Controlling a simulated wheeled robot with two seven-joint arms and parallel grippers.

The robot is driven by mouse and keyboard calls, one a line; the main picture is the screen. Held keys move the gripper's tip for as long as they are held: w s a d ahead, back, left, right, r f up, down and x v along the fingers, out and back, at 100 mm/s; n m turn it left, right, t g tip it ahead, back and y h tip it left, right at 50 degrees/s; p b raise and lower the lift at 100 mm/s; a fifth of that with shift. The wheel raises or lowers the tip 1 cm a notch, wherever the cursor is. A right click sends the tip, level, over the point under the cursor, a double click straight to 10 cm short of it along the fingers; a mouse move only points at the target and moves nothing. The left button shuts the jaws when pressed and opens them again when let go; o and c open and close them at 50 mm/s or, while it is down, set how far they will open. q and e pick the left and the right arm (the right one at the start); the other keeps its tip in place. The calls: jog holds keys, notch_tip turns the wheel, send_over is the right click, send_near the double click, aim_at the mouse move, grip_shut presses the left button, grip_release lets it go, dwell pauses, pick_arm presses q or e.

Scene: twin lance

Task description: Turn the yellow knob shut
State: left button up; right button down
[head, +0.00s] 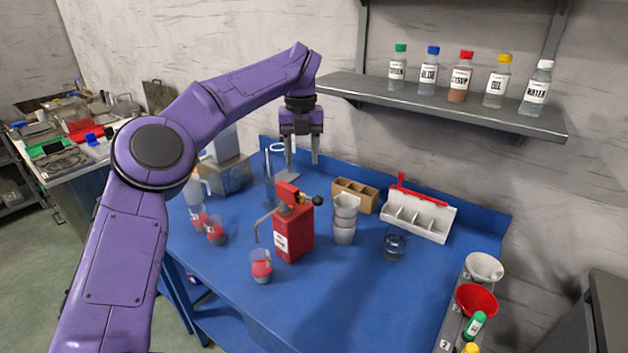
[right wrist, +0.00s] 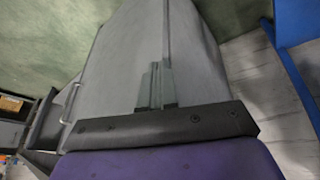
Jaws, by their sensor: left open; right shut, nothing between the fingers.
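A red dispenser (head: 294,234) with a white label and a bent metal spout stands on the blue bench. A small yellow part (head: 303,198), which looks like the yellow knob, shows at its top right beside a dark round ball (head: 317,200). The way the knob is turned is too small to tell. A cup with red contents (head: 261,267) stands below the spout. My left gripper (head: 301,161) points down, open and empty, above and behind the dispenser top, apart from it. My right gripper (right wrist: 155,84) is shut and empty in the right wrist view, away from the dispenser.
Stacked white cups (head: 344,218), a cardboard divided box (head: 355,194), a white rack (head: 417,214) and a glass beaker (head: 395,243) stand right of the dispenser. Other cups (head: 215,231) stand left. A shelf (head: 450,103) with several bottles hangs behind. The front bench is clear.

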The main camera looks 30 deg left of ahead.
pick_arm(q)
jog(key=f, duration=0.2)
jog(key=s+f, duration=0.1)
jog(key=f, duration=0.2)
jog(key=shift+s+f+b, duration=0.15)
jog(key=shift+f+b, duration=0.05)
jog(key=shift+b, duration=0.1)
jog(key=f, duration=0.4)
jog(key=shift+w+f, duration=0.35)
jog(key=shift+w, duration=0.05)
jog(key=shift+s+r, duration=0.1)
jog(key=shift+s, duration=0.1)
jog(key=shift+w, duration=0.1)
grip_shut()
